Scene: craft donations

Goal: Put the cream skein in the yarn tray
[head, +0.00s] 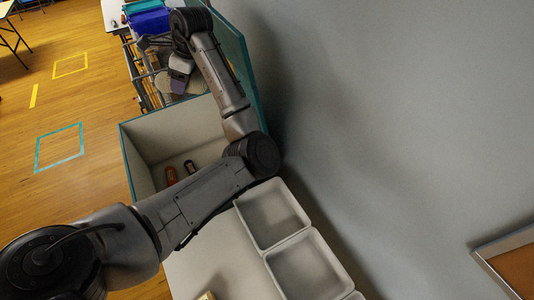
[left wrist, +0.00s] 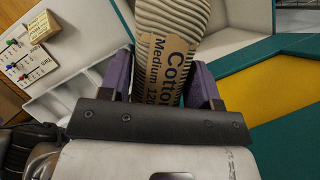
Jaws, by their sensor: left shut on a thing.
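The skein (left wrist: 172,16) is cream with darker ribbing and wears a brown paper band reading "Cotton Medium 120". My left gripper (left wrist: 162,88) is shut on it, with a purple finger on each side of the band. In the head view my left gripper (head: 179,80) hangs near the top, beyond the open teal-edged box; the skein is hard to make out there. Two white trays, one nearer the box (head: 246,218) and one below it (head: 270,262), look empty. I cannot tell which is the yarn tray. My right gripper is out of view.
The teal-edged box (head: 130,165) holds small orange and dark items. A grey wall borders the right. In the left wrist view, cards with coloured pins (left wrist: 30,62) stand at the left.

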